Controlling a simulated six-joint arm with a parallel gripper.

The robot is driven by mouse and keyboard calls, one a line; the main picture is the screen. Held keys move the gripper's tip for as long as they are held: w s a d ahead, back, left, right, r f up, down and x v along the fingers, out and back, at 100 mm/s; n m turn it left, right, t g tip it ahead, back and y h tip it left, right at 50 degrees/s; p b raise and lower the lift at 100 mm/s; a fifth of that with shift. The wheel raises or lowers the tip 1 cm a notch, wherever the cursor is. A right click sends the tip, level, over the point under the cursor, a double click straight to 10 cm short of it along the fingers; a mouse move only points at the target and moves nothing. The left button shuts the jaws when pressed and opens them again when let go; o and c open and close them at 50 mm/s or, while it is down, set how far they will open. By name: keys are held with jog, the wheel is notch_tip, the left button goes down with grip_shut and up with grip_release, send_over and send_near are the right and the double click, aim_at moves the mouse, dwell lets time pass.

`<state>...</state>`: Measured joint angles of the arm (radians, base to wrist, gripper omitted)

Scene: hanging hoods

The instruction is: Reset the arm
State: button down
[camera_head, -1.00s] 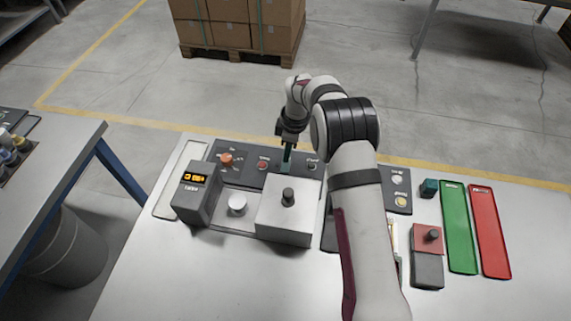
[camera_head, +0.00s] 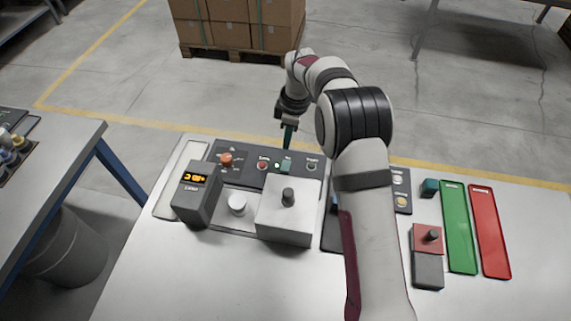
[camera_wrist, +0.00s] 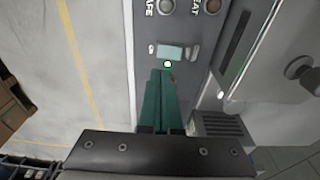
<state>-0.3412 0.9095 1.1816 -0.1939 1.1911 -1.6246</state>
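My gripper (camera_head: 288,146) has two dark teal fingers pointing down, and it hangs just above the back edge of the dark control panel (camera_head: 248,178). In the wrist view my gripper (camera_wrist: 165,72) has its fingers side by side with no clear gap, with nothing seen between them. A pale teal button (camera_wrist: 170,53) lies just past the fingertips, apart from them as far as I can tell. It also shows below the gripper in the head view (camera_head: 286,168). A small green light (camera_wrist: 167,64) glows by the fingertips.
Green (camera_head: 458,225) and red (camera_head: 489,230) trays lie at the right. The front left of the table is clear.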

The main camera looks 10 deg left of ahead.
jog(key=shift+r, duration=0.3)
jog(key=shift+r, duration=0.1)
jog(key=s+d+r+m, duration=1.2)
jog(key=s+r, duration=0.2)
jog(key=s, duration=0.2)
jog(key=s+d+m, duration=0.2)
jog(key=s+m, duration=0.3)
jog(key=s, duration=0.4)
jog(key=s+d+f+m, duration=0.1)
jog(key=s+d+m, duration=0.1)
jog(key=s+m, duration=0.4)
jog(key=s, duration=0.4)
jog(key=shift+s+d+f+m, duration=0.2)
jog(key=shift+s+d+m, duration=0.05)
jog(key=shift+m, duration=0.05)
